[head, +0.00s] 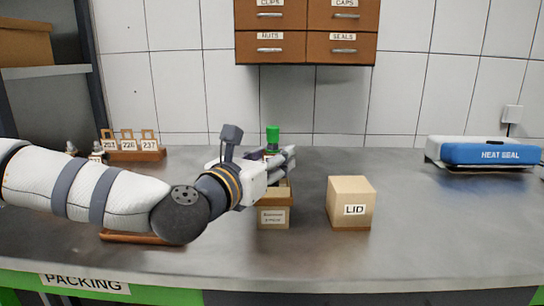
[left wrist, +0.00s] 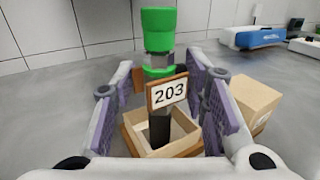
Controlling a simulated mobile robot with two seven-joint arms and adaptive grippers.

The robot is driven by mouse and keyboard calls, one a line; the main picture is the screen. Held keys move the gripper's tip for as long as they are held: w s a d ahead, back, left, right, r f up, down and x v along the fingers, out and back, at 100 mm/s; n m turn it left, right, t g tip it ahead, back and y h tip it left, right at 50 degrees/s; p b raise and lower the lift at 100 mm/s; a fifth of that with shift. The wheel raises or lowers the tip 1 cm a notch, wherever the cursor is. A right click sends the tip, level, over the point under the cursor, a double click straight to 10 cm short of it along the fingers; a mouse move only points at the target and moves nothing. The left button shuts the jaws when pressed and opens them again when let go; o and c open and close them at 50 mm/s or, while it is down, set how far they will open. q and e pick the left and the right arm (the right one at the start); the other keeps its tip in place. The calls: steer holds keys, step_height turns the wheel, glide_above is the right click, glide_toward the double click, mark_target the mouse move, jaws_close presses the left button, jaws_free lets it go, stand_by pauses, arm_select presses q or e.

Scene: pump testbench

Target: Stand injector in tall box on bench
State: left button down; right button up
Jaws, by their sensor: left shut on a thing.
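The injector (left wrist: 158,62) has a green cap, a grey neck and a dark lower body. It stands upright between the purple pads of my left gripper (left wrist: 165,105), which is shut on it. A wooden-framed tag reading 203 (left wrist: 168,93) sits in front of its body. Its dark lower end shows within the opening of the tall box (left wrist: 181,133); I cannot tell whether it touches the bottom. In the head view the green cap (head: 272,134) rises above my left gripper (head: 275,165), which hides part of the tall box (head: 274,218). My right gripper is out of view.
A box marked LID (head: 350,203) stands right of the tall box. A rack with numbered tags (head: 135,155) is at the back left. A blue heat sealer (head: 488,153) sits at the back right. Drawers (head: 306,30) hang above. The bench's right front is clear.

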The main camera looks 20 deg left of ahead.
arm_select(q)
steer(key=shift+f, duration=0.3)
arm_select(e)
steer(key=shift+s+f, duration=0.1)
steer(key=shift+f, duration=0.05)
arm_select(q)
steer(key=shift+r, duration=0.1)
steer(key=shift+c, duration=0.4)
jaws_free()
stand_by(0.4)
steer(key=s+a+p, duration=0.1)
steer(key=s, duration=0.7)
steer(key=shift+a+p, duration=0.3)
steer(key=shift+p, duration=0.05)
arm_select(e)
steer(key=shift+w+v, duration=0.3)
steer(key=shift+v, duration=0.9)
arm_select(q)
steer(key=shift+w, duration=0.1)
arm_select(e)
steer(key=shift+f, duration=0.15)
